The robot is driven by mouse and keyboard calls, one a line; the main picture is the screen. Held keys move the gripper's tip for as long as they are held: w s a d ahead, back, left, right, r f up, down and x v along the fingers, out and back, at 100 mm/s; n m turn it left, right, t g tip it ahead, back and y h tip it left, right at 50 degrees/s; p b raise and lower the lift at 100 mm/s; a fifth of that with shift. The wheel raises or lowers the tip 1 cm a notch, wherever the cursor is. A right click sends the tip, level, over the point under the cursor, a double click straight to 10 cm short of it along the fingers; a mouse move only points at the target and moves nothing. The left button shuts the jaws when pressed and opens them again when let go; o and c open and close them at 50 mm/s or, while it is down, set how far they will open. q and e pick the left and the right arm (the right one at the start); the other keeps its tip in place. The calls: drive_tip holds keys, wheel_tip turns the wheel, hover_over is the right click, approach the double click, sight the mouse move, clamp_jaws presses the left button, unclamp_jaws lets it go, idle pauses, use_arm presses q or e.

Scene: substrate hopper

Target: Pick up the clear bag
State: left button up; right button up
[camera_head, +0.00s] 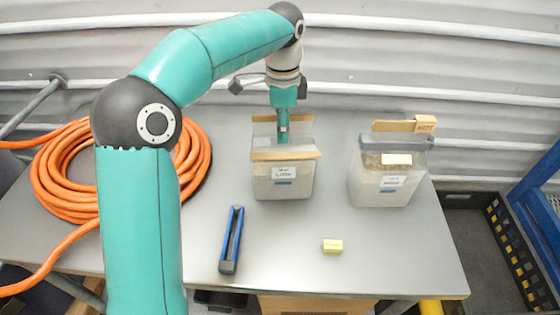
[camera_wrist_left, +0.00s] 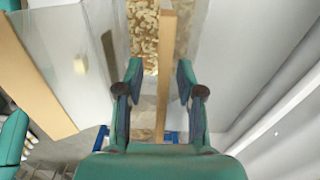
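A clear bag (camera_head: 283,184) with a white and blue label stands upright in the middle of the table, with pale wooden strips along its top. A second clear bag (camera_head: 378,183), also labelled, stands to its right with a grey strip across its top. My left gripper (camera_head: 283,137) points down at the top of the middle bag. In the left wrist view the fingers of my left gripper (camera_wrist_left: 160,78) are apart, with a wooden strip (camera_wrist_left: 166,50) between them and pale flakes below. I cannot tell whether they touch it. My right gripper is not in view.
A blue and grey tool (camera_head: 231,240) lies in front of the middle bag. A small yellow block (camera_head: 332,246) lies to its right. An orange hose coil (camera_head: 65,180) lies at the left. The table (camera_head: 410,255) is bare at the front right.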

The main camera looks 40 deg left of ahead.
use_arm(q)
clamp_jaws()
drive_tip(key=shift+r, duration=0.25)
idle(0.3)
